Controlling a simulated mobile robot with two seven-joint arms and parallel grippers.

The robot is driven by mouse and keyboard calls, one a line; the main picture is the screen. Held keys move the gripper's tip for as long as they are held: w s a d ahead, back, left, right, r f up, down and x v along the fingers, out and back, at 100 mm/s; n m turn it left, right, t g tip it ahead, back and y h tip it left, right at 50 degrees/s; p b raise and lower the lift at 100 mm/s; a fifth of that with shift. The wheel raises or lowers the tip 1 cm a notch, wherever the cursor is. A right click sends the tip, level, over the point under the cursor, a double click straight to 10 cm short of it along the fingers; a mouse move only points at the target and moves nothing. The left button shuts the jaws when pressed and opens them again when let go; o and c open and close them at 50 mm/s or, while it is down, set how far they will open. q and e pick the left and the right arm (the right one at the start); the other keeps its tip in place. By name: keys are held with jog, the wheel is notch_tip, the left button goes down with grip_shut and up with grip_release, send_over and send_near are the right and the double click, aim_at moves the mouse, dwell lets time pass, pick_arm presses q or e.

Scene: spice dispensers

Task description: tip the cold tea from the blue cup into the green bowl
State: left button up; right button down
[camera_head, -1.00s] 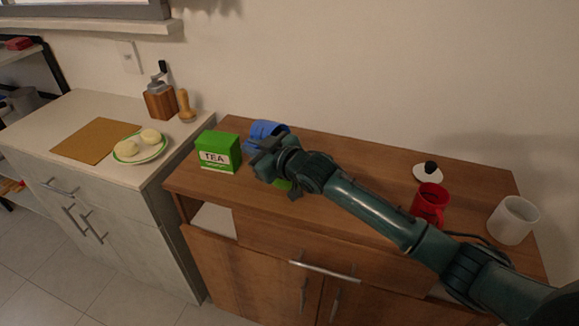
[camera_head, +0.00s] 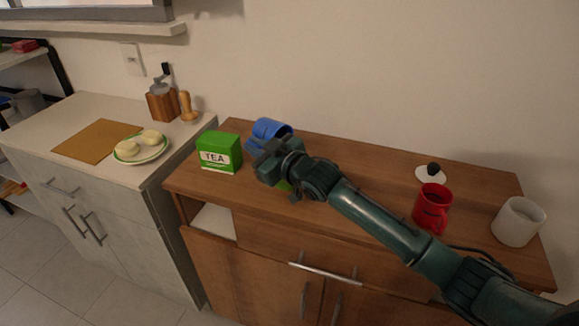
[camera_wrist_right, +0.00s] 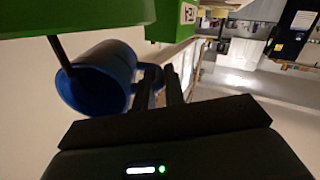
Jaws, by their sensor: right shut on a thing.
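My right gripper (camera_head: 258,150) is shut on the blue cup (camera_head: 270,127). A thin dark streak, which looks like tea, runs from inside the cup's mouth to the green bowl (camera_wrist_right: 75,18). In the head view only a green sliver of the bowl (camera_head: 284,186) shows below my gripper; the rest is hidden by my arm. My left gripper is not in view.
A green tea box (camera_head: 219,152) stands close left of my gripper. A red mug (camera_head: 431,207), a white mug (camera_head: 517,221) and a white lid with a black knob (camera_head: 431,173) are at the right. The wall is close behind the cup.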

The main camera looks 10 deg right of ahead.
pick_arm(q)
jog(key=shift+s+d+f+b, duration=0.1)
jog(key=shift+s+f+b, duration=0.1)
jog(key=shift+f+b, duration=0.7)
pick_arm(e)
jog(key=shift+s+r+t, duration=0.1)
jog(key=shift+t, duration=0.4)
pick_arm(q)
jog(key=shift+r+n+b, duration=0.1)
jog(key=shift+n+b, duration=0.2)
jog(key=shift+b, duration=0.1)
pick_arm(e)
jog(key=shift+d+r+y, duration=0.1)
jog(key=shift+r+y, duration=0.25)
jog(key=shift+y, duration=0.05)
pick_arm(q)
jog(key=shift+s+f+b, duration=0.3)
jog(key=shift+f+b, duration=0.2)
jog(key=shift+b, duration=0.05)
pick_arm(e)
jog(key=shift+s+r+t, duration=0.15)
jog(key=shift+r+t, duration=0.2)
jog(key=shift+t, duration=0.15)
